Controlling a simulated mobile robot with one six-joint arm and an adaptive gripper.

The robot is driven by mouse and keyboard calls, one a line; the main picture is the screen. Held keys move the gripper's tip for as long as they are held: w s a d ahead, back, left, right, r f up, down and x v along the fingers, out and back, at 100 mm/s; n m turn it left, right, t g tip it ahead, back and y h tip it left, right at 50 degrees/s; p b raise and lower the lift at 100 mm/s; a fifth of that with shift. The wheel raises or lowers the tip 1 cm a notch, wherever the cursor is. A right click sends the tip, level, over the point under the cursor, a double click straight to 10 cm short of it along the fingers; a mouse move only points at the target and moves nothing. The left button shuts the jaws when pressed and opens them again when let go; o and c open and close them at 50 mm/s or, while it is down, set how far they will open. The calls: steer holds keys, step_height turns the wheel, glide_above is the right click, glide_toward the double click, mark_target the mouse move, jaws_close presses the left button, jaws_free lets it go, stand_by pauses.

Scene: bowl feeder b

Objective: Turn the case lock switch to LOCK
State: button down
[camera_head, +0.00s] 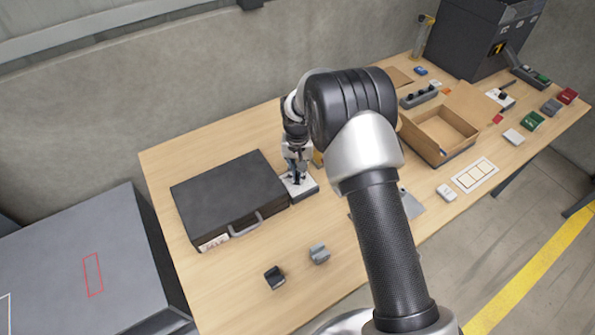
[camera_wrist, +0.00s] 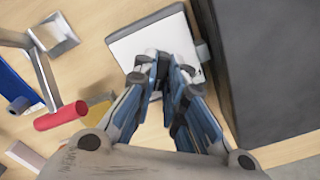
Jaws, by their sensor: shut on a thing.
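A small box with a white top plate (camera_head: 309,187) stands on the table beside the dark case (camera_head: 225,195). In the wrist view the white plate (camera_wrist: 125,48) lies under my fingertips and the dark case (camera_wrist: 270,70) rises on the right. My gripper (camera_head: 297,178) points down over the plate. In the wrist view its fingers (camera_wrist: 165,66) come close together at the middle of the plate and are shut on the switch's knob. The knob is mostly hidden between the fingers, so its angle and any marking cannot be read.
The case stands close to the plate, with a handle (camera_head: 246,225) at its front. A red cylinder (camera_wrist: 60,116) and metal parts lie left of the fingers in the wrist view. Two small blocks lie at the front, and an open box (camera_head: 435,150) stands at the right.

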mark_target(298, 175)
steer(key=shift+m, duration=0.9)
steer(key=c, duration=1.6)
jaws_free()
steer(key=shift+c, duration=0.2)
step_height(298, 175, up, 12)
